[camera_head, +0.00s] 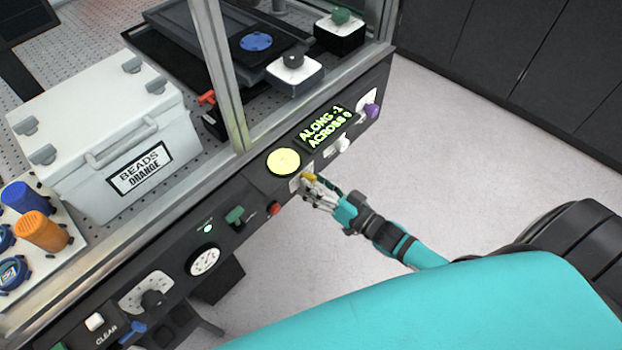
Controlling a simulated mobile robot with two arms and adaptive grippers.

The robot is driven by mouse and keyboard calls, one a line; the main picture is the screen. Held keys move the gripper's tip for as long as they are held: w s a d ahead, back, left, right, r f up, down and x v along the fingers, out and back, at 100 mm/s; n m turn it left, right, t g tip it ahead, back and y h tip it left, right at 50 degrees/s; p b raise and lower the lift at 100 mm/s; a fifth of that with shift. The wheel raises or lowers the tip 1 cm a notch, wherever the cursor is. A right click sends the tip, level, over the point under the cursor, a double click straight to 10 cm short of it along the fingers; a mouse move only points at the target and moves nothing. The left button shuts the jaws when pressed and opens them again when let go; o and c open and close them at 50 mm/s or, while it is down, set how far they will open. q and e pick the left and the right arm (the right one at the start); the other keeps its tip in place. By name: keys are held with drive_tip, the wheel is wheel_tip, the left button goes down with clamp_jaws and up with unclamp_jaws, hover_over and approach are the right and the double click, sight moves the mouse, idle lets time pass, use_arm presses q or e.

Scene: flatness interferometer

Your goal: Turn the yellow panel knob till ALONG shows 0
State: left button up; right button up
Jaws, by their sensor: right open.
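The display (325,127) on the front panel reads ALONG -1 and ACROSS 0 in green letters. The small yellow panel knob (308,177) sits on a pale plate below the display, just right of a round yellow disc. My right gripper (313,186) is at the yellow knob with its fingers open around or beside it. The fingers hide part of the knob, and I cannot tell whether they touch it. My left gripper is not in view.
A purple knob (371,110), a red button (274,208), a green switch (235,215) and a dial gauge (204,261) share the panel. A white box labelled BEADS ORANGE (140,165) stands on the perforated table. The floor (440,150) to the right is clear.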

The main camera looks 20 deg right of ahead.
drive_tip(key=shift+x, duration=0.85)
drive_tip(key=shift+c, duration=0.3)
drive_tip(key=c, duration=1.1)
